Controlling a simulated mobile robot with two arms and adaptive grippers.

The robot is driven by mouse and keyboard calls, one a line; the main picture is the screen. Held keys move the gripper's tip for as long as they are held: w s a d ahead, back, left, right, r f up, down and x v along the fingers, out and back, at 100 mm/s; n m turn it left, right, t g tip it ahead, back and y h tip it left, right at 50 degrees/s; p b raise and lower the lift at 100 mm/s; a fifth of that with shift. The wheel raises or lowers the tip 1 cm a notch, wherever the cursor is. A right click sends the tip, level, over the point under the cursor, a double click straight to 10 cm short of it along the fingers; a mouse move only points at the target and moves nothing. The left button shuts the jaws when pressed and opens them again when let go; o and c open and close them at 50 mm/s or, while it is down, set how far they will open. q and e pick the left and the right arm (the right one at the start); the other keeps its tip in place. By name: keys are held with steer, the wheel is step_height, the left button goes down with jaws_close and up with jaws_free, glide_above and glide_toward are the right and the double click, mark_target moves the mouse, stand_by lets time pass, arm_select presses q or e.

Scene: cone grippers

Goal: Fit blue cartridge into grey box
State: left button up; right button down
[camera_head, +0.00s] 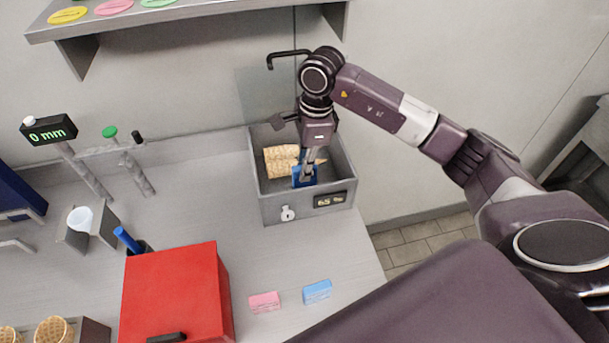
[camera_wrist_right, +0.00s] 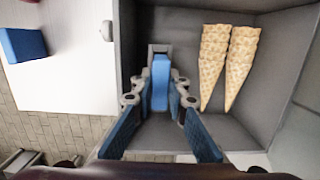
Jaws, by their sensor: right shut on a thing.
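The grey box (camera_head: 277,207) stands at the back of the counter with its top open. My right gripper (camera_head: 308,170) reaches down into it from above and is shut on the blue cartridge (camera_head: 299,181). In the right wrist view, the blue cartridge (camera_wrist_right: 160,82) is upright in the picture between the fingertips of the gripper (camera_wrist_right: 160,98). A light grey bracket (camera_wrist_right: 159,48) frames its far end. I cannot tell how deep the cartridge sits. The grey box (camera_wrist_right: 272,62) fills much of this view. My left gripper is not in view.
Stacked cones (camera_head: 280,160) lie in the box beside the cartridge, also in the wrist view (camera_wrist_right: 214,60). A red box (camera_head: 178,290), a pink block (camera_head: 265,302) and a light blue block (camera_head: 317,291) are nearer on the counter. A shelf (camera_head: 190,15) hangs above.

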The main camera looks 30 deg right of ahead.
step_height(320, 180, down, 4)
steer(key=shift+r+p, duration=0.1)
steer(key=shift+p, duration=0.45)
steer(key=shift+f, duration=0.3)
steer(key=shift+f, duration=0.1)
steer(key=shift+f+b, duration=0.15)
steer(key=shift+b, duration=0.15)
steer(key=c, duration=1.9)
jaws_free()
steer(key=shift+r, duration=0.2)
